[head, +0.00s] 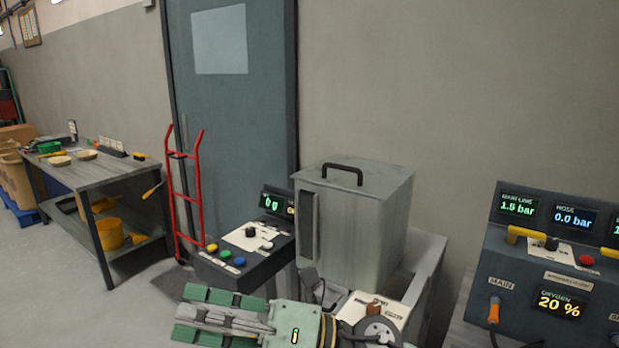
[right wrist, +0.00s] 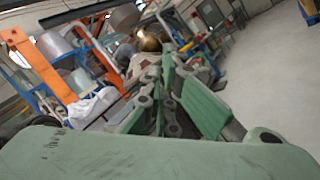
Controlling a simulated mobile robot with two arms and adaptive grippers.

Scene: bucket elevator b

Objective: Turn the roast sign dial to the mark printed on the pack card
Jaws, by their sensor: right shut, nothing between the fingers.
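My right gripper (head: 190,314) is low in the head view, with its green-padded fingers pointing left. It is shut with nothing held, and also shows in the right wrist view (right wrist: 165,95). A cream plate (head: 393,310) with small print and a brown knob (head: 374,309) lies just right of it, partly hidden by my arm. A dark console (head: 232,277) behind the gripper carries a black knob (head: 250,232) on a white plate. I cannot tell which of these knobs is the roast sign dial. I cannot make out the pack card. My left gripper is out of view.
A grey metal box (head: 365,220) with a black top handle stands behind my gripper. A gas panel (head: 530,270) is at the right. A red hand truck (head: 200,195) and a workbench (head: 110,172) are at the left.

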